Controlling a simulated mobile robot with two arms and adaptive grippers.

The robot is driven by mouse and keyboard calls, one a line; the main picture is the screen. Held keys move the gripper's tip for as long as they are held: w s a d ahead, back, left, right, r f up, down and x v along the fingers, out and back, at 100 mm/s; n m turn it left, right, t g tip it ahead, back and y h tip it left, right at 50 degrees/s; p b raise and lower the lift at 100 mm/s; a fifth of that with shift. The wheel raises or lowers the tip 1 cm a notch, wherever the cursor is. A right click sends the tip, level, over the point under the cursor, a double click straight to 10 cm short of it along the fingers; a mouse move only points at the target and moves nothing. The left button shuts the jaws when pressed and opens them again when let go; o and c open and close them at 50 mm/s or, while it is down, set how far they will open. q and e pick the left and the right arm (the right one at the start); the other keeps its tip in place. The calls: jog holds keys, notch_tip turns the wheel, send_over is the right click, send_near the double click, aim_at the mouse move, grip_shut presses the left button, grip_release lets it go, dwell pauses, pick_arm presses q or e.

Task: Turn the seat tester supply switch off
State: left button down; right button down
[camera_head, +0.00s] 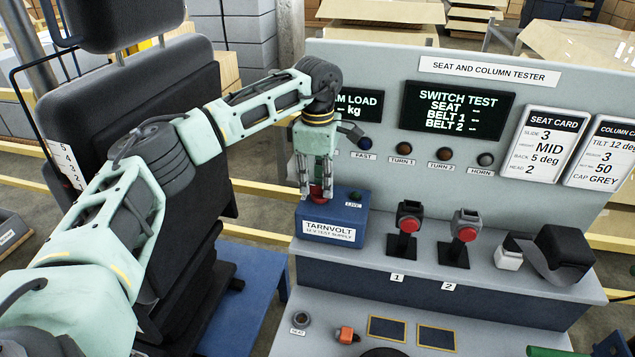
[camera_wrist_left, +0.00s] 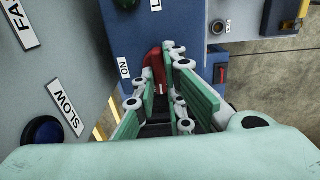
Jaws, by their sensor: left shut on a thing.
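The seat tester supply is a blue box (camera_head: 333,226) labelled TARNVOLT, standing at the left end of the tester's shelf. Its red switch (camera_head: 317,193) is on the box top, partly hidden by my fingers. My left gripper (camera_head: 317,192) comes down on it from above and is shut on the switch. In the left wrist view the red switch (camera_wrist_left: 156,67) shows between the green fingers, with an ON label (camera_wrist_left: 124,68) beside it. A small dark green lamp (camera_head: 355,196) marked LIVE is on the box; I cannot tell if it is lit. My right gripper is out of view.
The tester panel (camera_head: 350,65) rises close behind my left gripper, with a row of buttons. Two red-buttoned buckle stands (camera_head: 405,230) and a black belt piece (camera_head: 560,255) stand right of the box. A black seat (camera_head: 140,100) stands at left, near my left arm.

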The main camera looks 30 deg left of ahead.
aim_at(318, 186)
pick_arm(q)
jog(key=shift+r, duration=0.15)
dwell(0.3)
jog(key=c, duration=1.8)
grip_release()
notch_tip(318, 186, up, 12)
jog(key=shift+f, duration=0.1)
